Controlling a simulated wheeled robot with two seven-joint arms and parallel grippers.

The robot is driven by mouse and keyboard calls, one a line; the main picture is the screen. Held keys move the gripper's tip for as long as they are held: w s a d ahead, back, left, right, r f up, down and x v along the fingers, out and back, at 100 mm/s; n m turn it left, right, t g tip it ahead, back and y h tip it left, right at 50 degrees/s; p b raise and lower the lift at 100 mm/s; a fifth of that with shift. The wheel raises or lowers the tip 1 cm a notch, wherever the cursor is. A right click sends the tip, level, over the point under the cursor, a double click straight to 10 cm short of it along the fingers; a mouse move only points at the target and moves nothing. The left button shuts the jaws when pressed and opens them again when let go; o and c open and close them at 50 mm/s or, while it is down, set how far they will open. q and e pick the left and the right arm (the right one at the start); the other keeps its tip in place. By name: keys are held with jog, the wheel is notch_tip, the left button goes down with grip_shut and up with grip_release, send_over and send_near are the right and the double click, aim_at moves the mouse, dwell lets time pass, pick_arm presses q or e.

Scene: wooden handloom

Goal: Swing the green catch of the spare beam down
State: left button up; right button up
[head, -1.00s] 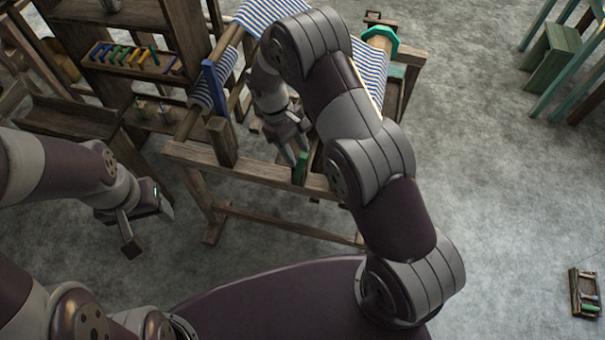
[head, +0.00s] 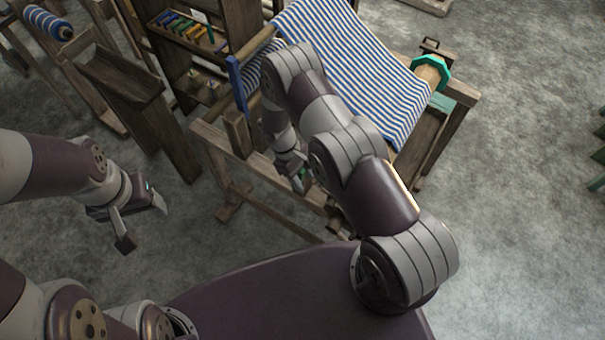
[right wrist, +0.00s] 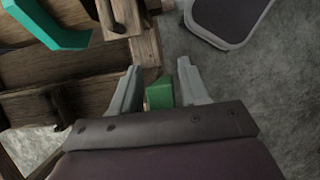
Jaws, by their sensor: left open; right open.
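A small green block, which looks like the green catch (right wrist: 160,92), stands between the two fingers of my right gripper (right wrist: 158,80) in the right wrist view, nearer the left finger. The fingers are open; I cannot tell whether one touches it. In the head view my right gripper (head: 296,182) is low at the loom's front rail (head: 265,172), and only a sliver of green shows beside it. The catch's mount and tilt are hidden. A blue-striped roll (head: 47,22), possibly the spare beam, lies at the far upper left. My left gripper (head: 143,222) is open and empty, away from the loom.
Striped cloth (head: 350,65) covers the loom, with a teal toothed wheel (head: 432,72) at its right side. A blue upright piece (head: 237,88) stands left of my right arm. A shelf with coloured pieces (head: 190,28) is behind.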

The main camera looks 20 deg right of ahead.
jog(key=shift+d+f, duration=0.1)
jog(key=shift+f, duration=0.1)
jog(key=shift+a, duration=0.45)
jog(key=shift+c, duration=0.6)
jog(key=c, duration=0.5)
jog(key=shift+d, duration=0.2)
grip_shut()
pick_arm(q)
jog(key=shift+a, duration=0.4)
pick_arm(e)
jog(key=shift+s, duration=0.1)
